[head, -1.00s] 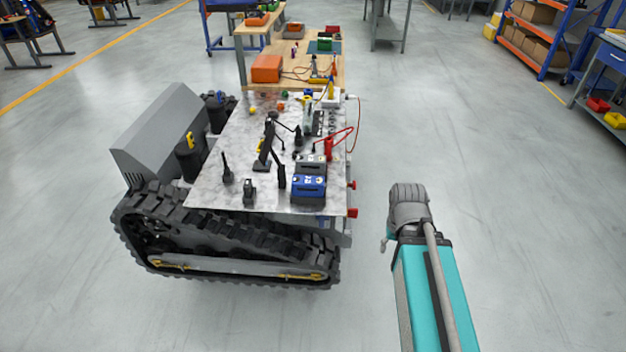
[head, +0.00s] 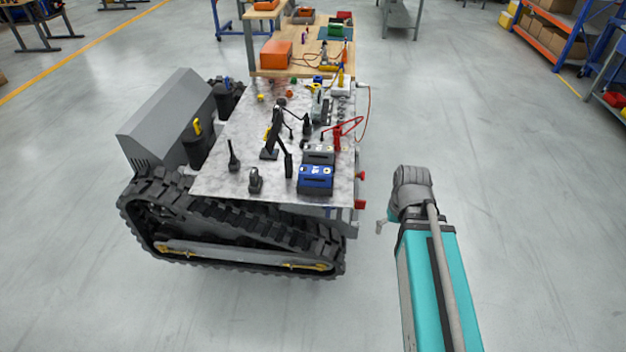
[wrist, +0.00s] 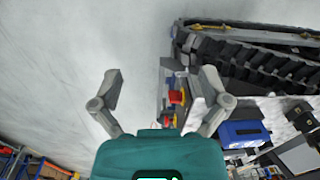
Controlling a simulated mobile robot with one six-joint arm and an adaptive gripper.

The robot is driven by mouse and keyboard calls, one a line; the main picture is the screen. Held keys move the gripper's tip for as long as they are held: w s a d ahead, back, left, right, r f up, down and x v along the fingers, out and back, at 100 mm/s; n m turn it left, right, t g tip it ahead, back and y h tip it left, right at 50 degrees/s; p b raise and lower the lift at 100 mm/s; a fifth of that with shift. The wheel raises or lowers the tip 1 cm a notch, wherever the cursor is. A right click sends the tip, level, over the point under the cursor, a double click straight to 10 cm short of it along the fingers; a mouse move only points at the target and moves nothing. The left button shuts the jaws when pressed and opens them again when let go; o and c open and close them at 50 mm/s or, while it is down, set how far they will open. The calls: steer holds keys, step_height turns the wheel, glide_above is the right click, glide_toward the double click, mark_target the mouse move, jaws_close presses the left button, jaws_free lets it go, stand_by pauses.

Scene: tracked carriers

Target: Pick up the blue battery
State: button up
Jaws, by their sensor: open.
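The blue battery (head: 315,181) stands on the near right corner of the tracked carrier's metal deck (head: 215,180). It also shows in the wrist view (wrist: 243,134), right of my gripper. A grey box of similar shape (head: 318,154) stands right behind it. My gripper (wrist: 157,80) is open, with its two fingers spread and nothing between them. In the head view, my arm is right of the carrier, apart from the deck and the battery, and the fingers are mostly hidden there.
A black track (head: 240,240) runs along the carrier's near side. Red knobs (head: 360,204) stick out from its right edge. Black upright parts (head: 234,155) and a red clamp (head: 338,138) stand near the battery. A wooden workbench (head: 290,70) adjoins behind.

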steer(key=w+a+f+n+y+b, duration=0.2)
steer(key=w+a+n+y+b, duration=0.15)
steer(key=w, duration=0.35)
steer(key=n+y+b, duration=0.5)
steer(key=n+y, duration=0.5)
steer(key=n, duration=0.3)
glide_toward(321, 169)
steer(key=d+r, duration=0.1)
steer(key=d, duration=0.1)
steer(key=shift+s+a+r+h, duration=0.15)
steer(key=shift+h, duration=0.1)
steer(key=b+x, duration=0.3)
steer(key=x, duration=0.4)
steer(key=shift+f, duration=0.2)
steer(key=shift+x, duration=0.75)
steer(key=shift+a+b, duration=0.15)
steer(key=shift+b, duration=0.15)
